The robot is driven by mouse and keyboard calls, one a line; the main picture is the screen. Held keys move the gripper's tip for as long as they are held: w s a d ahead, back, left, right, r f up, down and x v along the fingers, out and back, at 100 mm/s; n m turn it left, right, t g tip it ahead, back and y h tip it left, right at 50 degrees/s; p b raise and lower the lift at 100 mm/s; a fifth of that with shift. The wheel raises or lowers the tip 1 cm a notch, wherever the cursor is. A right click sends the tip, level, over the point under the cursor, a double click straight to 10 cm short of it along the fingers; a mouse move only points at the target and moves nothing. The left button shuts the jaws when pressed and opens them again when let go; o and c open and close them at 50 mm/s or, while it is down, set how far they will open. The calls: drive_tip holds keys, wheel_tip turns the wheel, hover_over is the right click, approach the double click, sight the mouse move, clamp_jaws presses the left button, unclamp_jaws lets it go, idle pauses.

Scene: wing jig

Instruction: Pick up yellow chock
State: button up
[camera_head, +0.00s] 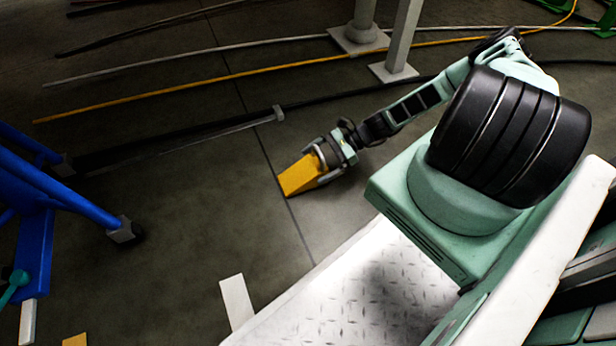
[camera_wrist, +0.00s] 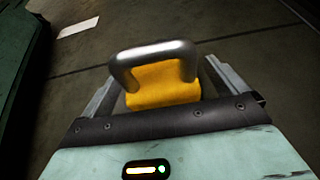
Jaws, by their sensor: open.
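The yellow chock (camera_head: 299,177) is a wedge-shaped block on the dark floor, left of the picture's middle in the head view. In the wrist view the yellow chock (camera_wrist: 162,88) sits straight ahead, with a grey metal handle (camera_wrist: 152,52) arching over it. My gripper (camera_head: 324,160) is at the chock's upper right end in the head view. In the wrist view my gripper (camera_wrist: 160,85) is open, with one finger on each side of the chock and handle. Whether the fingers touch it is not clear. The chock's far side is hidden.
A blue frame stand (camera_head: 60,195) with wheels is at the left. Cables and a yellow hose (camera_head: 190,87) run across the floor behind. Grey posts (camera_head: 399,45) stand at the back. A white strip (camera_head: 237,301) lies in front. The floor left of the chock is clear.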

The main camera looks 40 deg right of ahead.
drive_tip(key=shift+b+x, duration=0.3)
drive_tip(key=shift+x, duration=0.7)
drive_tip(key=shift+r, duration=0.1)
drive_tip(key=c, duration=1.7)
